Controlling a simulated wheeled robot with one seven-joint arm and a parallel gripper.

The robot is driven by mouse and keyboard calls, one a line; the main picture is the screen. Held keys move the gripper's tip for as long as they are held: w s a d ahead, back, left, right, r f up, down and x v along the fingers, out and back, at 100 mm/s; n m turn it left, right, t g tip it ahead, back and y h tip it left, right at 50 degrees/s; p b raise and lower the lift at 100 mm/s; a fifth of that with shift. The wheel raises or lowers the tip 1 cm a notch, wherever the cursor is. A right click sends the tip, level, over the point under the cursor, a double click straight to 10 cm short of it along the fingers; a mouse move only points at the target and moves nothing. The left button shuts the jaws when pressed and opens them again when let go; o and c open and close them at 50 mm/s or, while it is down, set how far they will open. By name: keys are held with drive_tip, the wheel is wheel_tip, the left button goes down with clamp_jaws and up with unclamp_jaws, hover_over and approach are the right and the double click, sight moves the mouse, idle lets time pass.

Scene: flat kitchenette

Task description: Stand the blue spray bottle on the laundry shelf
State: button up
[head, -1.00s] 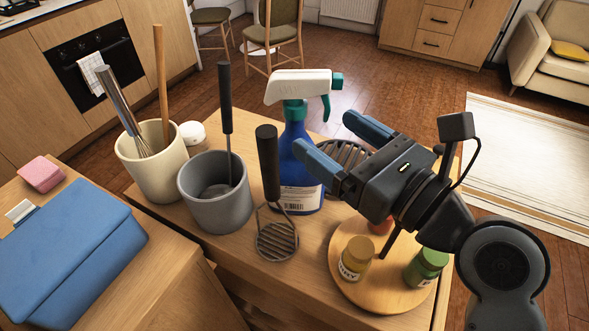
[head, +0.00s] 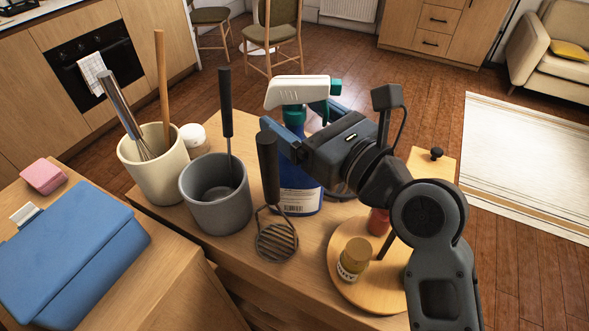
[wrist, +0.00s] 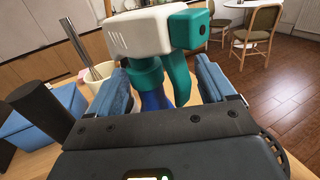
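The blue spray bottle (head: 300,200) stands upright on the wooden counter, with a white and teal spray head (head: 298,92). My gripper (head: 307,122) reaches it from the right, its blue-padded fingers on either side of the bottle just below the head. In the wrist view the spray head (wrist: 138,35) fills the top middle, and the teal neck and trigger lie between the spread fingers of my gripper (wrist: 163,78). Small gaps seem to show beside the pads. My gripper and arm hide part of the bottle's upper right. I cannot identify a laundry shelf in either view.
Close left of the bottle are a masher (head: 268,165) and a grey pot (head: 216,212); a cream utensil crock (head: 155,180) stands farther left. A round wooden tray (head: 345,290) with small jars lies below my arm. Open floor (head: 400,100) lies beyond the counter.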

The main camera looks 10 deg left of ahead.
clamp_jaws()
idle(0.6)
idle(0.5)
drive_tip(key=shift+r, duration=0.1)
